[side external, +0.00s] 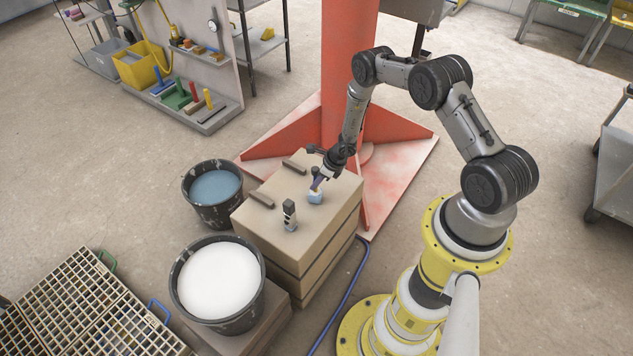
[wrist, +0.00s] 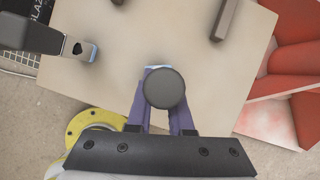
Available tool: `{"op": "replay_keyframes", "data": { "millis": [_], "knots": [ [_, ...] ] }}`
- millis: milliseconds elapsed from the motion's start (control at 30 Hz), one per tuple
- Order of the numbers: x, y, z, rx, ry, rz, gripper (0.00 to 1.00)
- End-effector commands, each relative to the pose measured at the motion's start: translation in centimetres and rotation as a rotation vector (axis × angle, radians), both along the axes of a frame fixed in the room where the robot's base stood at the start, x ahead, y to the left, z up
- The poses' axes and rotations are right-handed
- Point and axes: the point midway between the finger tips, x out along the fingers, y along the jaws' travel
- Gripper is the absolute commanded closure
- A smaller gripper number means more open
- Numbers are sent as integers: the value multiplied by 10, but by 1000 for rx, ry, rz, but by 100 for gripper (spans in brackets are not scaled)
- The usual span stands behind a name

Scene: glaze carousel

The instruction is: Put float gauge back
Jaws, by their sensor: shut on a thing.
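My gripper (side external: 317,186) is over the tan block-like stand (side external: 262,232), fingers pointing down. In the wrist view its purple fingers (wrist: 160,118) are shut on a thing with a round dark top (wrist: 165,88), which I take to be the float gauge. Its light blue lower part (side external: 315,197) shows below the fingers in the side view, at or just above the stand's top; I cannot tell whether it touches. The fingers hide part of it.
A black-and-grey upright device (side external: 290,214) stands on the same top and shows in the wrist view (wrist: 45,38). Two brown bars (side external: 262,199) lie there too. A white-filled bucket (side external: 218,282) and a blue-filled bucket (side external: 212,190) stand left. A red column (side external: 347,60) rises behind.

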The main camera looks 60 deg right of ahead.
Motion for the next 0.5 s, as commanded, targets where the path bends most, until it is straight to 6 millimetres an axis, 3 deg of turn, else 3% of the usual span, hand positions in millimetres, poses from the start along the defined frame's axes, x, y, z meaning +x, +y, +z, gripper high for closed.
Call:
{"op": "replay_keyframes", "data": {
  "millis": [333, 367, 500],
  "knots": [
    [1, 0, -3, -1, -1, 0, 100],
    [0, 0, -3, 0, -1, 0, 77],
    [0, 0, -2, 0, -1, 0, 52]
  ]
}}
